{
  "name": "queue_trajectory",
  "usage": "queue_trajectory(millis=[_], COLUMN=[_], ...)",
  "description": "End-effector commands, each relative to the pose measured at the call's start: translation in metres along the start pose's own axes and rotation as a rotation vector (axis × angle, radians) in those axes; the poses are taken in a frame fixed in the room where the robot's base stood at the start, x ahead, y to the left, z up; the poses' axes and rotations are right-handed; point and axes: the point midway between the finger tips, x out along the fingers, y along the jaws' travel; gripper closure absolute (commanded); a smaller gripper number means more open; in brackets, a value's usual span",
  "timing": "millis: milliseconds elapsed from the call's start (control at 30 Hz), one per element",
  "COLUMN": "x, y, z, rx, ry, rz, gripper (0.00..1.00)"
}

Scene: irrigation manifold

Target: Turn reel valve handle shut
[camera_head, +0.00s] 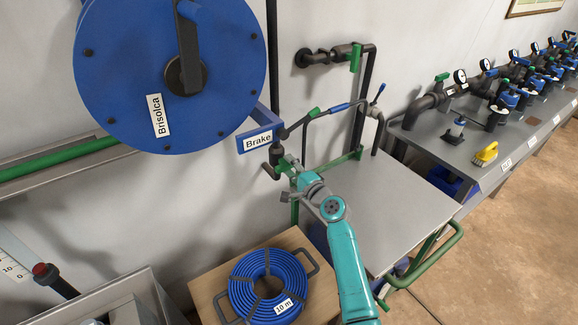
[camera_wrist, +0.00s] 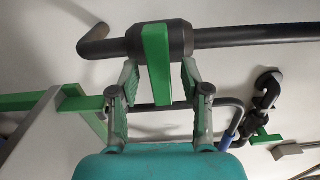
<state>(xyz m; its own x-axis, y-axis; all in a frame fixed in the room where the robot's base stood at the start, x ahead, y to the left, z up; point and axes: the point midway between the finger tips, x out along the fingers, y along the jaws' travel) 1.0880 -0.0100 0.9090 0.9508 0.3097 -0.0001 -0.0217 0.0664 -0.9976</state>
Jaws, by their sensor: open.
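The reel valve is a dark valve body (camera_wrist: 178,40) on a dark pipe, with a flat green handle (camera_wrist: 157,62) that lies across the pipe in the wrist view. My gripper (camera_wrist: 160,82) is open, with one finger on each side of the handle's lower part. Gaps show between both fingers and the handle, so it is not gripped. In the head view my gripper (camera_head: 291,168) is at the small valve below the reel's Brake label (camera_head: 257,139). There my gripper and arm partly hide the handle.
The large blue reel (camera_head: 120,75) hangs on the wall at upper left. A blue hose coil (camera_head: 240,285) lies on a wooden stand below. A grey table (camera_head: 400,215) stands to the right, and a bench with several gauges and a yellow brush (camera_head: 485,154) lies beyond.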

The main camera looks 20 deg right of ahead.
Motion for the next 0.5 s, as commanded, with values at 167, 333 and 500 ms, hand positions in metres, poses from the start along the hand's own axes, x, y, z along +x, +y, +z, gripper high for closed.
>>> queue_trajectory(millis=[167, 333, 500], x=[-0.03, -0.065, -0.093], y=[0.002, 0.002, 0.001], z=[-0.001, -0.001, 0.0], rx=[0.001, 0.002, 0.002], ry=[0.003, 0.003, 0.002], rz=[0.001, 0.001, 0.001], gripper=[0.53, 0.53, 0.53])
